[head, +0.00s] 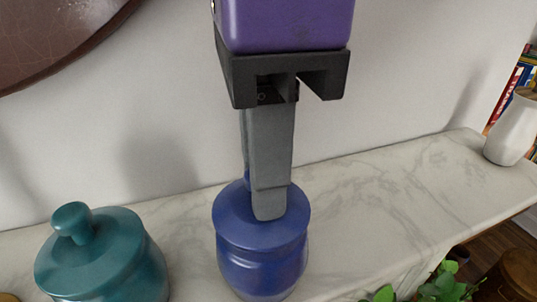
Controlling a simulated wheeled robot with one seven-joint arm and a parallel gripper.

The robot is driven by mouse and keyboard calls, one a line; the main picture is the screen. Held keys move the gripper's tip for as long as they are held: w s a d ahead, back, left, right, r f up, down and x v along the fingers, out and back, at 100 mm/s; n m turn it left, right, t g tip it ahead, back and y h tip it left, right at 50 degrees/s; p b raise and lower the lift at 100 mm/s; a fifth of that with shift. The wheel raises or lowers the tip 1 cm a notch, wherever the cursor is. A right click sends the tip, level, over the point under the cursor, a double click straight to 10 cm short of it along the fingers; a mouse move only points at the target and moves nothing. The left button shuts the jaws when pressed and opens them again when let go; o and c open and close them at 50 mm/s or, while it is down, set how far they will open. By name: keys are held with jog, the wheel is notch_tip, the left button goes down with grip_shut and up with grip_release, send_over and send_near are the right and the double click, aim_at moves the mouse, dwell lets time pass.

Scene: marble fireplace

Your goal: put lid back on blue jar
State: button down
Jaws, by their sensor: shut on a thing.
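The blue jar (262,268) stands upright on the marble mantel, low in the middle of the head view. Its blue lid (232,217) is over the jar's mouth and looks level. I see no clear gap between lid and jar, but cannot tell whether it is fully seated. My gripper (266,205) points down from above, its grey fingers shut on the lid's knob. The near finger hides most of the knob and part of the lid's top.
A teal jar (130,275) with its knobbed lid (88,240) stands at the left. A white vase (511,130) is at the far right end of the mantel (390,190). A green plant (440,287) is below the front edge. Marble right of the blue jar is clear.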

jog(key=c, duration=0.7)
grip_release()
jog(key=shift+r, duration=0.15)
jog(key=shift+r+p, duration=2.75)
jog(key=shift+r, duration=0.65)
grip_shut()
jog(key=shift+f+b, duration=1.8)
jog(key=shift+f, duration=0.7)
